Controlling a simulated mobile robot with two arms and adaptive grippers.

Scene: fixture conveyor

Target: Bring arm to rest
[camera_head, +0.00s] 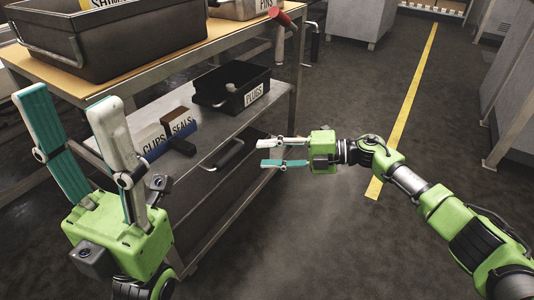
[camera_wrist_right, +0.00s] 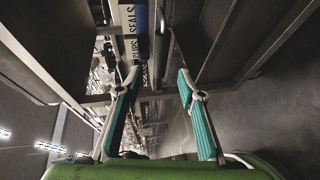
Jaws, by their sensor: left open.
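My left gripper (camera_head: 78,128) is large in the lower left of the head view, its two fingers pointing up and wide apart. It is open and empty, in front of the shelf cart. My right gripper (camera_head: 270,154) is near the middle of the head view, its fingers pointing left toward the cart's lower shelves. Its fingers are apart with nothing between them. In the right wrist view the right gripper's two teal-padded fingers (camera_wrist_right: 158,92) also stand apart, with the cart beyond them.
A large black bin (camera_head: 120,45) stands on the wooden top. Open floor with a yellow line (camera_head: 408,98) lies to the right.

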